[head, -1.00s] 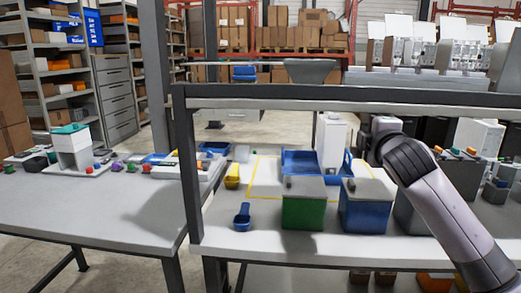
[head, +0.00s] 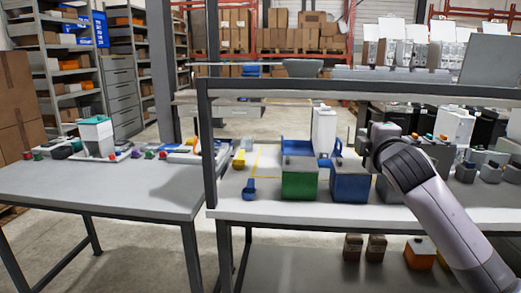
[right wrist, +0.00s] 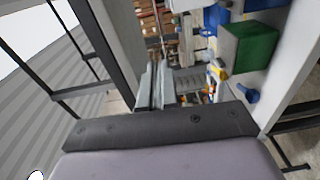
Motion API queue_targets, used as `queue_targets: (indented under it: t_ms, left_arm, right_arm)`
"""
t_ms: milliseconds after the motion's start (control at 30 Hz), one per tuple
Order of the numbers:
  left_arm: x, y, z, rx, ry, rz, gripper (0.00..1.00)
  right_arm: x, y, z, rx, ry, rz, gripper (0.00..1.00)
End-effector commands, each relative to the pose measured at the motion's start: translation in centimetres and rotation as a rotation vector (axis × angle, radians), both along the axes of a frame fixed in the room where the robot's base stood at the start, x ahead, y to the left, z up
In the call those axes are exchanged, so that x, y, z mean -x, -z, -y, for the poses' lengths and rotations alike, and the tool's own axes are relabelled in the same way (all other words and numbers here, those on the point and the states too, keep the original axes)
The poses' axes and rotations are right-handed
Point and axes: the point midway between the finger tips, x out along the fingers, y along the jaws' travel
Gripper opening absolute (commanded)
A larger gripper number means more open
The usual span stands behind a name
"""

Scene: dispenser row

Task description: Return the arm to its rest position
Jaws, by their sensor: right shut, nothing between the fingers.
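My right arm (head: 435,205) comes in from the lower right of the head view, bent at a dark joint (head: 400,165) in front of the bench. Its far end is mostly hidden behind that joint. In the right wrist view my right gripper (right wrist: 158,72) is shut, its grey fingers side by side with nothing between them. It is clear of the bins. My left gripper is not in view.
The bench (head: 232,203) carries a green bin (head: 299,186), a blue bin (head: 349,187), a blue scoop (head: 249,188) and a white dispenser (head: 323,130). A grey post (head: 207,150) and beam frame it. A second table (head: 110,190) stands left.

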Motion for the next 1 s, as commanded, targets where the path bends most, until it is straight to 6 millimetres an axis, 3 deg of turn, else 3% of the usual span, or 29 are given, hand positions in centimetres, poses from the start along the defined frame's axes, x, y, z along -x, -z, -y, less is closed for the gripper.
queue_targets:
  t_ms: [33,267,467,700,1000]
  left_arm:
    - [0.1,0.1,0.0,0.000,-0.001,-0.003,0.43]
    - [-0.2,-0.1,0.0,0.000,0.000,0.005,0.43]
    - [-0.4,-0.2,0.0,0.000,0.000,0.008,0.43]
    - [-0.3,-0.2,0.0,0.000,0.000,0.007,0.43]
    - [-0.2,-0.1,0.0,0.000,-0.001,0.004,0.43]
  right_arm:
    - [0.2,3.3,-0.7,-0.039,-0.019,-0.039,0.00]
    - [2.4,13.2,-2.6,-0.239,-0.077,-0.142,0.00]
    - [6.5,22.5,-4.0,-0.460,-0.099,-0.248,0.00]
    - [13.4,32.3,-5.0,-0.736,-0.067,-0.373,0.00]
    - [24.1,41.4,-5.0,-1.071,0.053,-0.499,0.00]
